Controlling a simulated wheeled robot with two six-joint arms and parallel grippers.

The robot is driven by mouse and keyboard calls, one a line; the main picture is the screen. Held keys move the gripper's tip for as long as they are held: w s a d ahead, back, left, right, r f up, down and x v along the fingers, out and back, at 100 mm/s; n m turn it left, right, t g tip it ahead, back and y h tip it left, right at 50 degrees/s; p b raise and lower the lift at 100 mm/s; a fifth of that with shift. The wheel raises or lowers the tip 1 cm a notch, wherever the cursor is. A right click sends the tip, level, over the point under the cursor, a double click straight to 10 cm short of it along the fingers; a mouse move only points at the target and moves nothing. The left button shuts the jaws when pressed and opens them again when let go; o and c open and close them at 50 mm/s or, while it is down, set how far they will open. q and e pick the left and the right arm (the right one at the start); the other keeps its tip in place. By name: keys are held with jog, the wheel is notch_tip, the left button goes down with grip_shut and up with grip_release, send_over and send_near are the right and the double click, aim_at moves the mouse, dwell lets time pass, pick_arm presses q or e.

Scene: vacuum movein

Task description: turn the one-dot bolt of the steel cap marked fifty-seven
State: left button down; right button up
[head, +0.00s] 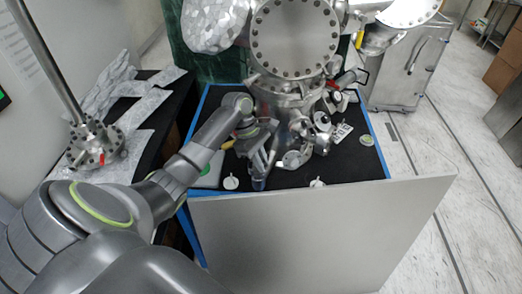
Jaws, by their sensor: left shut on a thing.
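My left arm comes in from the left and reaches over the black table top. My left gripper (259,168) points down in front of the steel vacuum chamber (285,85). A large round steel cap (293,38) with a ring of bolts faces me on the chamber. Smaller steel fittings (295,158) sit low, just right of my left gripper. I cannot read the number fifty-seven or see a one-dot mark on any of them. My right gripper is not in view.
Two small white round pieces, one left (231,183) and one right (317,183), lie near the table's front edge. A green disc (366,140) lies at the right. A grey panel (320,235) stands in front. A steel post (45,60) on a bolted flange stands left.

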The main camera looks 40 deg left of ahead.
pick_arm(q)
jog(key=shift+r+m+g+p, duration=0.25)
jog(key=shift+m+p, duration=0.65)
jog(key=shift+p, duration=0.9)
jog(key=m+g+p, duration=0.1)
jog(key=m+p, duration=0.1)
jog(key=shift+w+f+m, duration=0.1)
jog(key=shift+w+m, duration=0.05)
jog(key=shift+m, duration=0.15)
jog(key=m+g, duration=0.1)
jog(key=m, duration=0.1)
jog(key=m+g+y+p, duration=0.1)
jog(key=m, duration=0.2)
jog(key=shift+w+d+p, duration=0.15)
jog(key=shift+p, duration=0.15)
jog(key=m+y, duration=0.1)
jog(key=m, duration=0.2)
jog(key=m+g+y+p, duration=0.1)
jog(key=m, duration=0.2)
jog(key=shift+w+d+f+m, duration=0.1)
jog(key=shift+m, duration=0.3)
jog(key=shift+y, duration=0.3)
jog(key=c, duration=1.4)
grip_release()
jog(key=shift+c, duration=0.2)
jog(key=shift+f, duration=0.1)
